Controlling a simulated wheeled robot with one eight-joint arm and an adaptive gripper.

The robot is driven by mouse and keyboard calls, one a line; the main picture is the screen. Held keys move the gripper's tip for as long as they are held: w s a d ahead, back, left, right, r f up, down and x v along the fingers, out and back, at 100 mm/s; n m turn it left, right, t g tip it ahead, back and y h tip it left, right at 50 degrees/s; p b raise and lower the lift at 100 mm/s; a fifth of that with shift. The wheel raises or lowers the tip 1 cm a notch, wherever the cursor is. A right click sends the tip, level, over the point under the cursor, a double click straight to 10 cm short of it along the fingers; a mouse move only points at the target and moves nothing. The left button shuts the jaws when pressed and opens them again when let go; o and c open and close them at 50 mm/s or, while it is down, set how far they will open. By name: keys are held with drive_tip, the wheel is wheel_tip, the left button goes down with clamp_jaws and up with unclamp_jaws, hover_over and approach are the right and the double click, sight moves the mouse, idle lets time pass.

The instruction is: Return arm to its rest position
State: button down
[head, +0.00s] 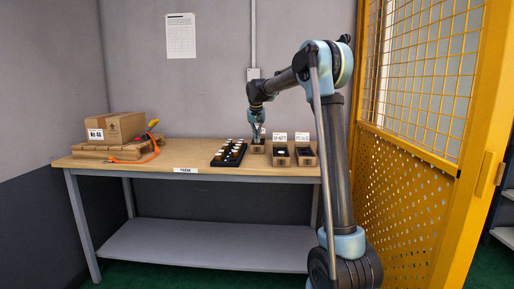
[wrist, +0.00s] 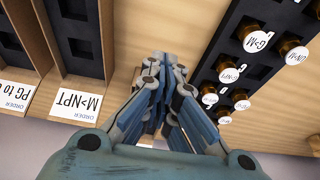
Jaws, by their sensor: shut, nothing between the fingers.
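My arm reaches over the workbench (head: 190,179) and bends down at its end. My gripper (head: 257,139) hangs low over the back of the bench, between the black tray and the labelled wooden bins. In the wrist view my gripper (wrist: 163,62) has its blue-grey fingers together, with nothing seen between them. Bare wood lies beyond the fingertips. A small wooden block or bin (head: 257,149) is just under or behind the gripper; I cannot tell whether they touch.
Two bins, one (head: 281,161) beside the other (head: 305,160), stand right of the gripper with order cards. A carton (head: 122,127) sits at the left. Yellow mesh fencing (head: 407,190) stands close right.

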drive_tip(key=s+d+f, duration=0.1)
drive_tip(key=s+d, duration=0.5)
drive_tip(key=s, duration=0.4)
drive_tip(key=s+d+f, duration=0.1)
drive_tip(key=s+d, duration=0.4)
drive_tip(key=s, duration=0.4)
drive_tip(key=s+d, duration=0.6)
drive_tip(key=s, duration=0.4)
drive_tip(key=s+d+f, duration=0.3)
drive_tip(key=s+f, duration=0.7)
drive_tip(key=s, duration=0.2)
drive_tip(key=s+d+f+g, duration=0.1)
drive_tip(key=s+d+f, duration=0.2)
drive_tip(key=s+f, duration=0.7)
drive_tip(key=s, duration=0.3)
drive_tip(key=shift+s+d+n, duration=0.15)
drive_tip(key=shift+n, duration=0.15)
drive_tip(key=shift+w+f, duration=0.2)
drive_tip(key=shift+w, duration=0.3)
